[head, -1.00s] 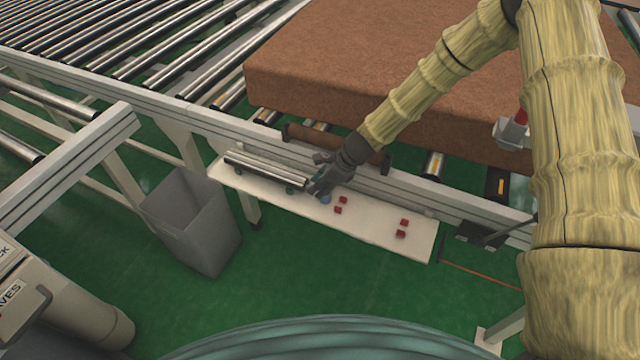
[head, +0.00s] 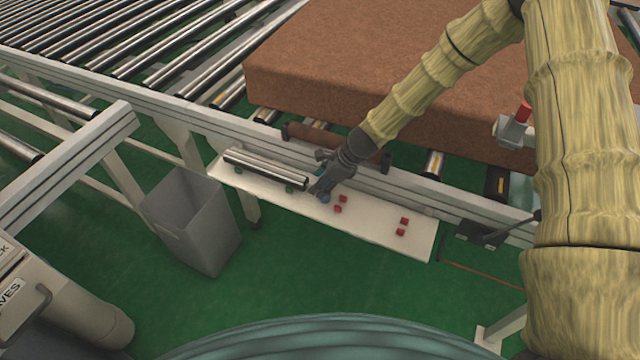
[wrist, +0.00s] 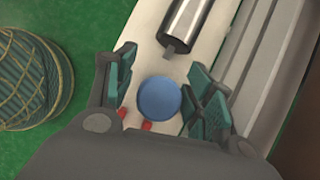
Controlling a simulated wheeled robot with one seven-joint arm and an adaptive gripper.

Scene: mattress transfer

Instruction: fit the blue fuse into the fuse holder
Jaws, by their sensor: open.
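The blue fuse (wrist: 158,98) shows as a round blue end between the open fingers of my gripper (wrist: 165,91) in the wrist view. In the head view the fuse (head: 326,199) is a small blue patch on the white shelf, partly hidden by my gripper (head: 320,189). Two pairs of small red blocks stand on the shelf to its right, a near pair (head: 340,204) and a farther pair (head: 402,227). I cannot tell for certain that they are the fuse holder.
The white shelf (head: 375,228) runs along the conveyor frame. A metal roller (head: 265,168) lies at its left part, close to my gripper; its end (wrist: 175,45) shows in the wrist view. A grey bin (head: 195,225) stands at front left. A brown mattress (head: 350,75) lies behind.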

